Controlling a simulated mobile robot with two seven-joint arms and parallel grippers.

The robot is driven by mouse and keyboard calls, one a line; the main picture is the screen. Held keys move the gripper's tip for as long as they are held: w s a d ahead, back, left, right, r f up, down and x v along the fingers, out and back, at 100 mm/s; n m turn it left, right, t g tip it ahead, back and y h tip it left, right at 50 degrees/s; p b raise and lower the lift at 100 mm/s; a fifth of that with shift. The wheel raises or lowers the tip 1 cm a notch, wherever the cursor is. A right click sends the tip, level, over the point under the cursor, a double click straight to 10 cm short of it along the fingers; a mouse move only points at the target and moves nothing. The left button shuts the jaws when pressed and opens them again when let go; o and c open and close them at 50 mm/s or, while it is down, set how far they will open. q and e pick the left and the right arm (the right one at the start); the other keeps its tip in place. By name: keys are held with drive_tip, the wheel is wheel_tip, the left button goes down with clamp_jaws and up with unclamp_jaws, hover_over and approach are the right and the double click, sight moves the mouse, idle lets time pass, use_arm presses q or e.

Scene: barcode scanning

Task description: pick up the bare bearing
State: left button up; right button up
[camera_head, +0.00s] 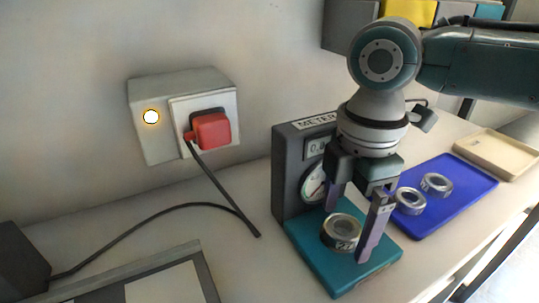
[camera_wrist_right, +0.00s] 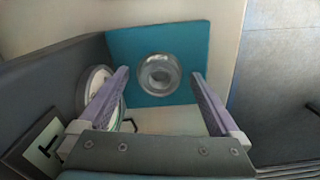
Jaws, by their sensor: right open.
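A metal ring bearing (camera_head: 341,233) with dark marks like a label on its side sits on the teal plate (camera_head: 309,262) of the meter. It also shows in the right wrist view (camera_wrist_right: 159,75), near the middle of the plate. My right gripper (camera_head: 351,232) is open, pointing down over the plate, one finger on each side of this bearing. In the wrist view a gap shows on both sides of it. Two more ring bearings, a nearer one (camera_head: 410,201) and a farther one (camera_head: 436,184), lie on the blue mat. Which bearing is bare is not clear. My left gripper is out of view.
The grey meter body (camera_head: 291,178) with its dial stands close beside my right gripper. A beige tray (camera_head: 500,152) lies at the far right. A red plug (camera_head: 213,131) with a black cable is in the wall socket. A framed board (camera_head: 150,284) lies front left.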

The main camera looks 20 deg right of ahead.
clamp_jaws()
idle(0.8)
